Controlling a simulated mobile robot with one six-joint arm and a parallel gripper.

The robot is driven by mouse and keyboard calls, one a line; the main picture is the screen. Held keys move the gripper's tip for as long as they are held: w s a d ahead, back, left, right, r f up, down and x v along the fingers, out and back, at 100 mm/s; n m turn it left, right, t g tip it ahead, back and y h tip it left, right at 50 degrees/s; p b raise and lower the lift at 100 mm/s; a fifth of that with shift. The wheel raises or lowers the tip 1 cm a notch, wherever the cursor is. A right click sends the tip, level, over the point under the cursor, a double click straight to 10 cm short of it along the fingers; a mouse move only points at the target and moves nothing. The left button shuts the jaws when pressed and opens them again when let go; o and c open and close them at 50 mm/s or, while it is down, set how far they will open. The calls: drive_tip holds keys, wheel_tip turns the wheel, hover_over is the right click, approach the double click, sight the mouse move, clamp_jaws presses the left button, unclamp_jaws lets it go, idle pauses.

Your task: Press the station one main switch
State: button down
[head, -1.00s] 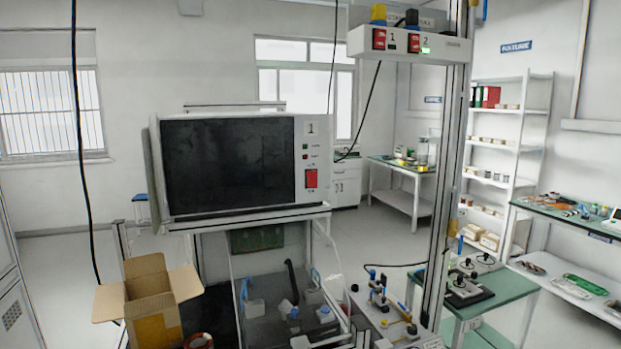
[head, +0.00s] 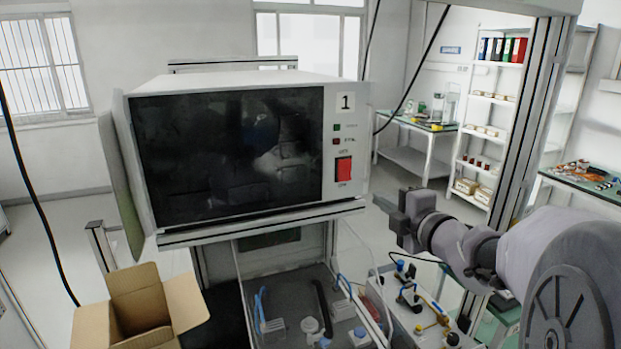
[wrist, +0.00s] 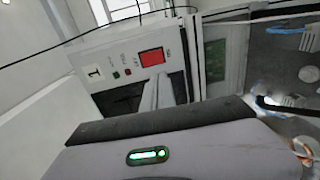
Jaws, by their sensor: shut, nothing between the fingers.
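The station one unit (head: 225,90) is a white box with a dark front window and a "1" label. Its main switch (head: 344,169) is a red rocker on the right-hand panel, below two small indicators. The switch also shows in the wrist view (wrist: 152,57), rotated, just beyond my fingers. My gripper (head: 382,203) is shut and empty. In the head view it appears to the right of the switch and a little lower, apart from the panel. The gap in depth is hard to tell.
An open cardboard box (head: 140,310) stands at the lower left. A clear-sided enclosure with bottles and tubing sits below the unit. A metal upright (head: 525,125) stands at the right behind my arm. A black cable (head: 412,80) hangs right of the unit.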

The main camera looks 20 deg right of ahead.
sight(345, 179)
drive_tip(key=w, duration=0.4)
drive_tip(key=w+f+b, duration=0.1)
drive_tip(key=w, duration=0.9)
drive_tip(key=shift+a+f, duration=0.25)
drive_tip(key=shift+f, duration=0.1)
drive_tip(key=shift+w+f+b, duration=0.1)
drive_tip(key=shift+b, duration=0.25)
